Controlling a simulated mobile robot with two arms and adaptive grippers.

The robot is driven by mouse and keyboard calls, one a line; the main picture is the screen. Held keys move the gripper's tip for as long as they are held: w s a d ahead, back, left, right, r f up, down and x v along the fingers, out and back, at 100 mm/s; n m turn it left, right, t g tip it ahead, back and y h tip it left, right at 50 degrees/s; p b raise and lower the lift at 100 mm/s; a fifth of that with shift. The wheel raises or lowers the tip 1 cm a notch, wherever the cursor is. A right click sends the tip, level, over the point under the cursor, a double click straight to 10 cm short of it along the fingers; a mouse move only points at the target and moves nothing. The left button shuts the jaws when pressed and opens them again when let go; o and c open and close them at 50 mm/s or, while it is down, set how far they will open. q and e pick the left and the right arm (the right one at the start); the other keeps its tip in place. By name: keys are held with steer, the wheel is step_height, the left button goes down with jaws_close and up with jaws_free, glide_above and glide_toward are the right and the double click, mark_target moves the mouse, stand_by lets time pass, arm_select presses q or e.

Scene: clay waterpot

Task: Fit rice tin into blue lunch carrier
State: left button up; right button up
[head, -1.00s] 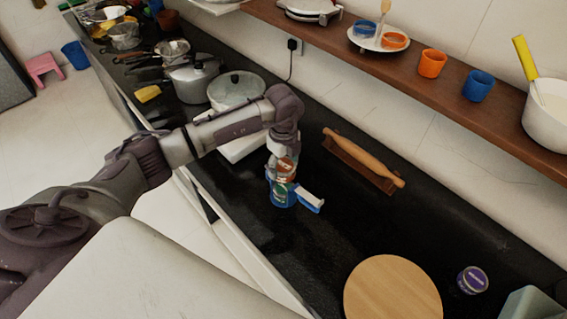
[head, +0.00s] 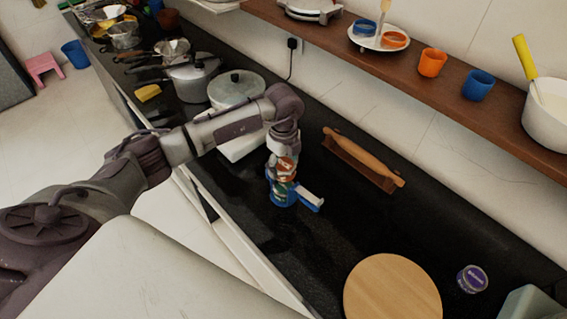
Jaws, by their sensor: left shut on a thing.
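The blue lunch carrier (head: 284,201) stands on the black counter near the middle of the view, with a white and blue handle (head: 309,199) sticking out to its right. The rice tin (head: 285,166), with an orange, white and green label, is upright at the carrier, its lower part at the carrier's opening. My left gripper (head: 281,172) points down from above and is shut on the rice tin. The gripper fingers partly hide the tin, and how deep it sits is hard to tell. My right gripper is not in view.
A rolling pin on a wooden stand (head: 362,161) lies right of the carrier. A round wooden board (head: 392,290) and a small purple-lidded tin (head: 472,279) are nearer the front. A lidded pot (head: 236,91) stands behind. The counter (head: 330,230) between carrier and board is clear.

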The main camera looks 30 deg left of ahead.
arm_select(q)
steer(key=shift+f, duration=0.2)
steer(key=shift+f+b, duration=0.35)
steer(key=shift+b, duration=0.05)
steer(key=shift+f, duration=0.2)
steer(key=shift+f+b, duration=0.55)
stand_by(0.4)
steer(key=shift+f, duration=0.3)
steer(key=shift+f+b, duration=0.6)
stand_by(0.5)
steer(key=shift+f+b, duration=0.6)
steer(key=shift+f, duration=0.25)
